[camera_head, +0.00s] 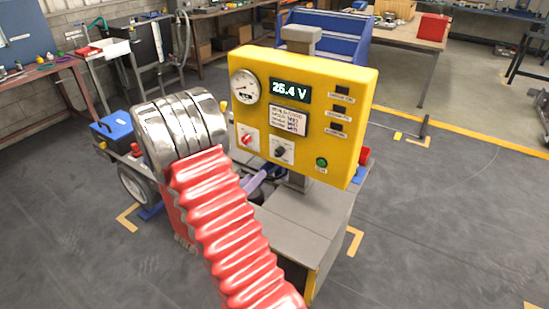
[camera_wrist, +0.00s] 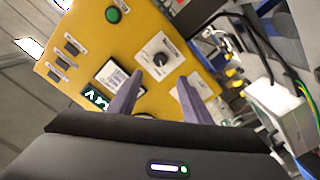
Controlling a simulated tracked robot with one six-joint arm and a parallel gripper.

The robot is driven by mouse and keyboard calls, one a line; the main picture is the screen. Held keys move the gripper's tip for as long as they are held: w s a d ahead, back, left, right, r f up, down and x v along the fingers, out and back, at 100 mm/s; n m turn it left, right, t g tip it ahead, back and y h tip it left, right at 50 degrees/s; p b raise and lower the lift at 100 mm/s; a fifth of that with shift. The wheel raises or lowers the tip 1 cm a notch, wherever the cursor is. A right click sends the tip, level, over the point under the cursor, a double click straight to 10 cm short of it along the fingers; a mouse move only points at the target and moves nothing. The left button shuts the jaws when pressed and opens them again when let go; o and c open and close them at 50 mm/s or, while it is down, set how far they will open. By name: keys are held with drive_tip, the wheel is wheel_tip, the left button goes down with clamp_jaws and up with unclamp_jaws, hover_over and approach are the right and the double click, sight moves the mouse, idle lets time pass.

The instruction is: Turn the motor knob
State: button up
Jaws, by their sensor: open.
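A yellow control panel (camera_head: 352,110) faces me, carrying a black knob (camera_head: 281,151) on a white plate and a red knob (camera_head: 247,140) to its left. The labels are too small to read, so I cannot tell which is the motor knob. In the wrist view the black knob (camera_wrist: 160,60) lies just beyond and between the fingertips of my gripper (camera_wrist: 160,77). The gripper is open and empty, with a visible gap between its fingers and the knob. My arm hides much of the gripper in the head view. The right finger partly covers the red knob's plate (camera_wrist: 203,87).
The panel also has a round gauge (camera_head: 245,86), a display (camera_head: 290,92) reading 26.4 V, black switches (camera_head: 339,108) and a green button (camera_head: 321,162). A grey cabinet (camera_head: 305,225) stands below. Workbenches line the back; the floor (camera_head: 440,220) at right is mostly clear.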

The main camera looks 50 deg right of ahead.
sight(277, 154)
drive_tip(key=d, duration=0.4)
drive_tip(key=w+d, duration=0.1)
drive_tip(key=d, duration=0.8)
drive_tip(key=shift+w+d, duration=0.2)
drive_tip(key=shift+d, duration=0.15)
drive_tip(key=shift+a, duration=0.1)
drive_tip(key=c, duration=1.1)
